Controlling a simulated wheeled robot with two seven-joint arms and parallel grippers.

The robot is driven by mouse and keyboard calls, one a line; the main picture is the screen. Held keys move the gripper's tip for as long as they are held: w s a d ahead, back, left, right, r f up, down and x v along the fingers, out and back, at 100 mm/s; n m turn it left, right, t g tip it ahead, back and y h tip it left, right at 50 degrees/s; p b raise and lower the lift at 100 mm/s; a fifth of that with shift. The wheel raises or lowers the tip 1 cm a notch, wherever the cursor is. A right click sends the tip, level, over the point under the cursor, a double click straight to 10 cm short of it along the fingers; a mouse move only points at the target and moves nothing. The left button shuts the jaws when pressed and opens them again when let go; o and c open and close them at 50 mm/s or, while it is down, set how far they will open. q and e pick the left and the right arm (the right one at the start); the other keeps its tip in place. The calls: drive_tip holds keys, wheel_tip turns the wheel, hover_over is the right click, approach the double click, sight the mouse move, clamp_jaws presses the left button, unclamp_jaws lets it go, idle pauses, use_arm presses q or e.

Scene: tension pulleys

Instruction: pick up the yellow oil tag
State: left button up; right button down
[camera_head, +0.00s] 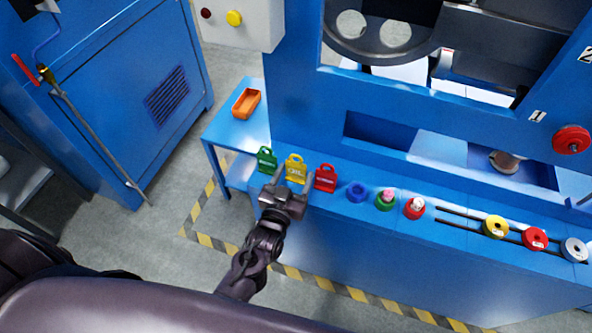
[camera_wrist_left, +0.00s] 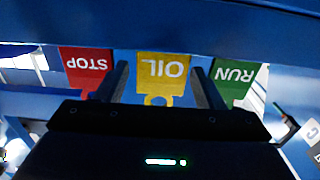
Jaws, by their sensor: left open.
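The yellow oil tag (camera_head: 295,171) stands on the blue ledge between a green tag (camera_head: 266,160) and a red tag (camera_head: 326,178). My left gripper (camera_head: 287,184) is open just in front of the yellow tag. In the left wrist view the yellow tag (camera_wrist_left: 163,72), lettered OIL, appears upside down between the two spread fingers. The red STOP tag (camera_wrist_left: 87,68) and the green RUN tag (camera_wrist_left: 234,80) lie outside the fingers on either side. I cannot tell whether a finger touches the yellow tag. My right gripper is not in view.
Blue (camera_head: 357,191), green (camera_head: 385,199) and red (camera_head: 414,208) round pieces sit along the ledge to the right, then several discs beside dark slots. An orange tray (camera_head: 246,103) sits on the blue side table. The machine wall (camera_head: 292,110) rises behind the tags.

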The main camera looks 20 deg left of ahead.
sight(295, 170)
use_arm(q)
drive_tip(key=w, duration=0.4)
drive_tip(key=shift+w+r, duration=0.1)
drive_tip(key=shift+w, duration=0.05)
drive_tip(key=shift+c, duration=0.4)
drive_tip(key=c, duration=0.7)
drive_tip(key=shift+o, duration=0.2)
wheel_tip(295, 170, up, 20)
drive_tip(key=p, duration=0.1)
